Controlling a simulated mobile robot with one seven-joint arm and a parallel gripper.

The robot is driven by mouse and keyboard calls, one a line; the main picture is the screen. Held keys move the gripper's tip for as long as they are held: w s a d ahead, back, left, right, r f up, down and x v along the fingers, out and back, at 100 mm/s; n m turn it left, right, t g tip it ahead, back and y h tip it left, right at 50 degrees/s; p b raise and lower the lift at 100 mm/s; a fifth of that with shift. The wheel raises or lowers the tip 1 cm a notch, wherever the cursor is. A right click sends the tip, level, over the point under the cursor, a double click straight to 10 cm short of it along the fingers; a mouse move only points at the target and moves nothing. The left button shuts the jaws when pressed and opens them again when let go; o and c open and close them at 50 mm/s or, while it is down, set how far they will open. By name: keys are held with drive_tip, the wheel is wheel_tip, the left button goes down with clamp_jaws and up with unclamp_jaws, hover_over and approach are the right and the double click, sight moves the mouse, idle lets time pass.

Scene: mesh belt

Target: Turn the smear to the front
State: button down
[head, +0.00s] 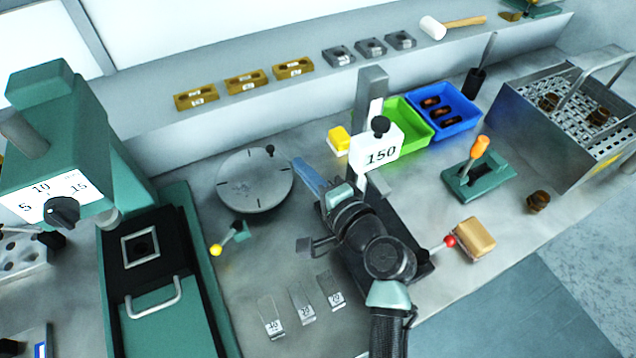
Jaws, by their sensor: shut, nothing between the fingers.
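A round grey turntable disc (252,183) lies flat on the bench left of centre. It has short dark slots around its face and a small black knob (270,150) at its far right rim. I cannot make out a smear on it in this view. My gripper (301,167) is just right of the disc, with its blue-grey fingers shut and nothing seen between them. The fingertips look close to the disc's right edge; I cannot tell whether they touch it. My wrist and arm hide part of the bench behind them.
A lever with a yellow ball (215,250) stands in front of the disc. A green press (70,150) stands at left. Labelled metal strips (301,303) lie in front. A perforated metal basket (540,125) is at right.

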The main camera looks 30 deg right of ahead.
sight(281, 168)
drive_tip(key=v, duration=0.4)
drive_tip(key=shift+s+r, duration=0.15)
drive_tip(key=shift+s, duration=0.2)
drive_tip(key=h+p, duration=0.1)
drive_tip(key=s+a+m+h+p, duration=0.1)
drive_tip(key=h+p, duration=0.1)
drive_tip(key=shift+s+a+f, duration=0.15)
drive_tip(key=shift+a+f, duration=0.1)
drive_tip(key=shift+a, duration=0.1)
drive_tip(key=shift+s+a+r+m+h+p, duration=0.1)
drive_tip(key=shift+s+a+m+h+p, duration=0.5)
drive_tip(key=shift+h, duration=0.4)
drive_tip(key=p+x, duration=0.1)
drive_tip(key=x, duration=0.8)
drive_tip(key=shift+w+d, duration=0.2)
drive_tip(key=shift+w, duration=0.1)
drive_tip(key=w, duration=0.1)
drive_tip(key=w+a+p, duration=0.1)
drive_tip(key=shift+w+a+f, duration=0.25)
drive_tip(key=shift+w+a, duration=0.1)
drive_tip(key=shift+w+a+f, duration=0.2)
drive_tip(key=shift+w, duration=0.15)
